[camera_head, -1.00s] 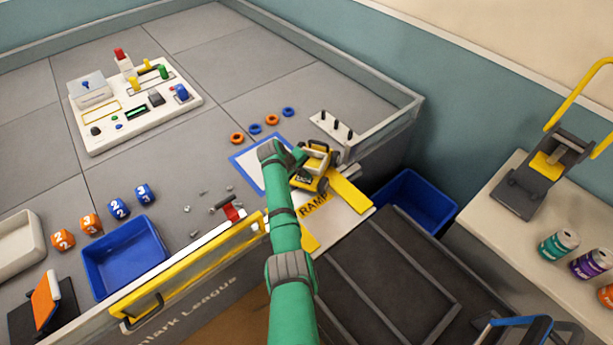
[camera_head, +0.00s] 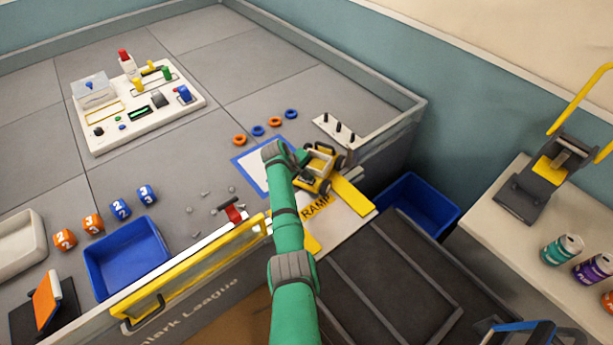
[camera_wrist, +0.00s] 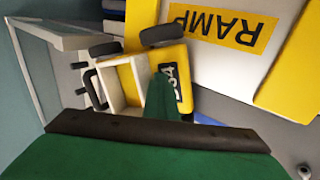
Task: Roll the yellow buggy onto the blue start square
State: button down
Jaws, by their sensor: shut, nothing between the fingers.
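The yellow buggy (camera_head: 325,165), with dark wheels and a pale open bed, stands at the top end of the ramp (camera_head: 342,222), just right of the blue start square (camera_head: 238,162). The square is a blue outline around a pale middle; my arm covers part of it. My green gripper (camera_head: 301,157) is shut and empty at the buggy's left side. In the wrist view, the buggy (camera_wrist: 125,75) is close, and my gripper's green finger (camera_wrist: 165,97) overlaps its bed and number plate. I cannot tell whether they touch.
Orange and blue rings (camera_head: 257,130) lie behind the square, near a white peg board (camera_head: 327,124). Small loose parts and a red-handled tool (camera_head: 233,213) lie left of my arm. A blue bin (camera_head: 425,205) sits below the ramp's right side.

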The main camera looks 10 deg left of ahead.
jog(key=shift+s+d+f, duration=0.4)
jog(key=shift+d+f, duration=0.15)
jog(key=shift+f, duration=0.1)
jog(key=shift+s+d+r, duration=0.15)
jog(key=shift+d+r, duration=0.25)
jog(key=shift+d, duration=0.05)
jog(key=shift+s+r, duration=0.15)
jog(key=shift+r, duration=0.4)
notch_tip(320, 180, up, 10)
dwell(0.3)
jog(key=shift+f, duration=0.1)
dwell(0.4)
